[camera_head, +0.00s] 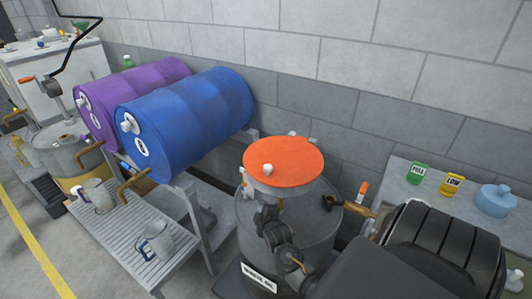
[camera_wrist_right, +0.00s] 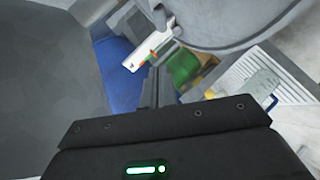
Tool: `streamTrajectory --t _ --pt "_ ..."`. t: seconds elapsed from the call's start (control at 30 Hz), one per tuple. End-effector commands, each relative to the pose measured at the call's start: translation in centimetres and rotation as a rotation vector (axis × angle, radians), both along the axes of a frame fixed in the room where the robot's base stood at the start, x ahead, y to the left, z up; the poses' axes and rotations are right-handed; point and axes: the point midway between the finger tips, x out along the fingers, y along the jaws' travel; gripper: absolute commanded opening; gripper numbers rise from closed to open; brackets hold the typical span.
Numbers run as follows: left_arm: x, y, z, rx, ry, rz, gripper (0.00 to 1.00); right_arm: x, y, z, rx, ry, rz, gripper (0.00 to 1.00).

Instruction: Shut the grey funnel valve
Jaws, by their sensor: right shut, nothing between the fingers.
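A round funnel with an orange lid (camera_head: 283,160) stands over a grey drum (camera_head: 318,225). Its grey underside (camera_wrist_right: 225,25) fills the top right of the right wrist view. A small whitish valve part (camera_head: 244,181) shows below its left rim, and a pale lever with red and green marks (camera_wrist_right: 150,55) shows in the wrist view. My right gripper (camera_wrist_right: 155,92) is shut and empty, with its fingertips close to the lever; contact cannot be told. In the head view my right gripper (camera_head: 267,214) is just below the funnel. My left gripper is out of view.
A blue drum (camera_head: 185,120) and a purple drum (camera_head: 120,100) lie on a rack left of the funnel. Jugs stand on a grated shelf (camera_head: 120,225). A side table (camera_head: 405,172) at right holds green and yellow tags and a blue container (camera_head: 495,200). A block wall closes the back.

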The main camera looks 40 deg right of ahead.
Motion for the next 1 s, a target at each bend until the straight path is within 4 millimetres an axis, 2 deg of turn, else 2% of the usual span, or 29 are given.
streamTrajectory --t 0.2,0.4,0.83,1.0 --pt "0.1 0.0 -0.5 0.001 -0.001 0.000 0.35 -3.4 1.8 1.5 0.002 -0.001 0.000 0.00" --pt "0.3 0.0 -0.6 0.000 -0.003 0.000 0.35 -4.8 2.5 2.3 0.000 -0.002 0.000 0.00" --pt "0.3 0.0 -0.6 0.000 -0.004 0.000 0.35 -4.9 2.6 2.4 0.002 -0.003 -0.001 0.00" --pt "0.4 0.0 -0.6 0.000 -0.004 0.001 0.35 -4.7 2.7 2.7 0.086 -0.069 -0.040 0.00"
